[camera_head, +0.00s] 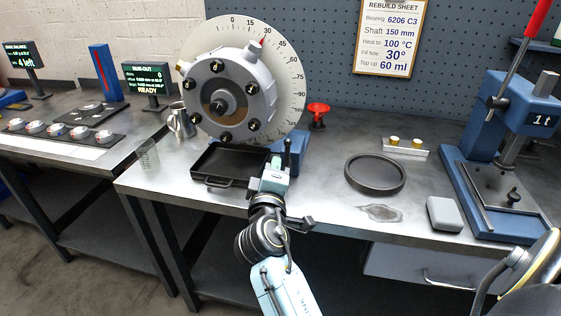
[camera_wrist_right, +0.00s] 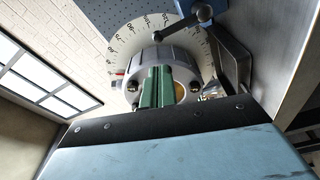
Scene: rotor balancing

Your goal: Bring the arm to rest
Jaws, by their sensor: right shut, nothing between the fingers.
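My right gripper (camera_head: 276,168) is in front of the rotor stand, over the front edge of the bench, its arm rising from the bottom of the head view. In the right wrist view its green fingers (camera_wrist_right: 156,88) are together with nothing between them. They overlap the grey rotor hub (camera_wrist_right: 178,62) in that view. The rotor (camera_head: 228,95), with several black knobs, stands before a white graduated dial (camera_head: 283,68). I cannot tell the exact gap between fingers and rotor stand. My left gripper is not in view.
A black tray (camera_head: 207,180) lies just left of my gripper. A dark lever (camera_head: 287,152) stands close beside it. A round black dish (camera_head: 375,160), a grey block (camera_head: 444,213) and a blue press (camera_head: 463,190) are to the right. Bench space between tray and dish is partly clear.

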